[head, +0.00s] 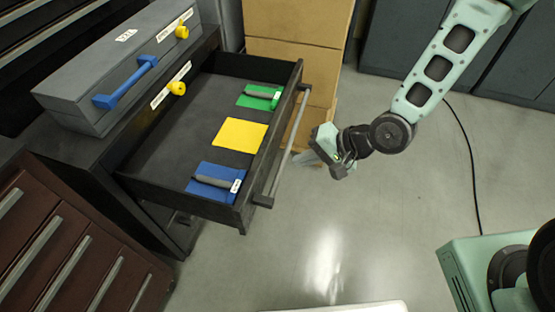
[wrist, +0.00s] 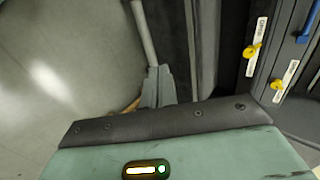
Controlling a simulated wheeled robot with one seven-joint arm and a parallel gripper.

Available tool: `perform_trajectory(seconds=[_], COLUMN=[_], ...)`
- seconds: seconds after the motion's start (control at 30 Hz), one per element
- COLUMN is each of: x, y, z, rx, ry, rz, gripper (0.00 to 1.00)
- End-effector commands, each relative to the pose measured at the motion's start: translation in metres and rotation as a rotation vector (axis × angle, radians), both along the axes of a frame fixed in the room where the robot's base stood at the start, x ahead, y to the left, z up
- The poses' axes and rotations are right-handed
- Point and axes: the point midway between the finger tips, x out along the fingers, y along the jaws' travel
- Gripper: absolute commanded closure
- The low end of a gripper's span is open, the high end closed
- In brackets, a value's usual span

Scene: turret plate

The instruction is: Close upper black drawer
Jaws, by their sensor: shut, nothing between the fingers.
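The upper black drawer (head: 152,150) is pulled well out of its dark cabinet in the head view. A green, a yellow and a blue piece lie inside it. Its long grey bar handle (head: 281,165) runs along the outside of the drawer front. My gripper (head: 316,152) is shut and empty, on the outer side of the handle, right of its middle. In the wrist view the shut fingers (wrist: 158,86) are at the lower visible end of the bar handle (wrist: 144,33). I cannot tell whether they touch it.
A brown drawer unit (head: 60,245) stands at lower left. Cardboard boxes (head: 295,65) stand behind the drawer. Open floor (head: 370,215) lies to the right.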

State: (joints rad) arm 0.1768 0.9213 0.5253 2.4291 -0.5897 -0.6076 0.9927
Motion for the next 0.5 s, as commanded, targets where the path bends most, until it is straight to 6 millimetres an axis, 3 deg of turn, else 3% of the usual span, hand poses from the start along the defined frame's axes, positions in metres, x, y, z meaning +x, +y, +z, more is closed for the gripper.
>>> perform_trajectory(seconds=[0.17, 0.3, 0.5], x=[0.008, 0.016, 0.022], y=[0.026, 0.046, 0.06], z=[-0.027, -0.025, -0.025], rx=[-0.001, -0.002, -0.001], ry=[0.001, -0.002, -0.001], rz=[0.004, 0.003, 0.0], gripper=[1.0, 1.0, 1.0])
